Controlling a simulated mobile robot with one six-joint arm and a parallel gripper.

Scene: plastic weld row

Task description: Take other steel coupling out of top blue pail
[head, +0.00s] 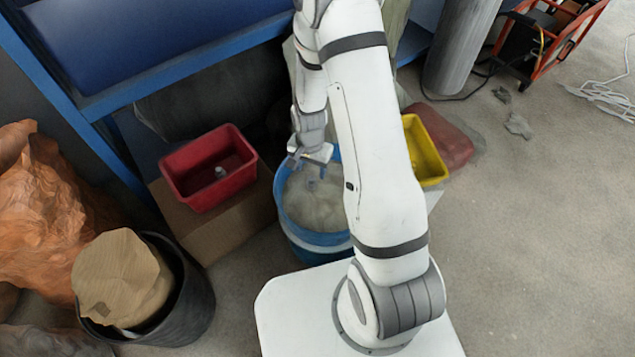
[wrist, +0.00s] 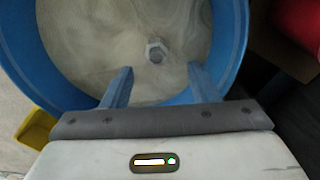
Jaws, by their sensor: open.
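The blue pail (head: 290,222) stands in the middle of the head view, holding a pale grey-beige fill. In the wrist view the pail's rim (wrist: 237,45) curves around the fill. A steel coupling (wrist: 156,50) lies on the fill, ahead of the fingers and roughly midway between them. In the head view something small and grey shows in the pail below my gripper (head: 314,165), too small to tell clearly. My gripper (wrist: 158,88) is open and empty over the pail, pointing down, with the coupling apart from both fingers. My arm hides the pail's right side in the head view.
A red bin (head: 185,165) with a small grey metal piece (head: 220,172) inside sits on a cardboard box (head: 235,228) left of the pail. A yellow bin (head: 432,165) stands to the right. A black bin (head: 195,310) and blue shelf frame (head: 190,75) are nearby.

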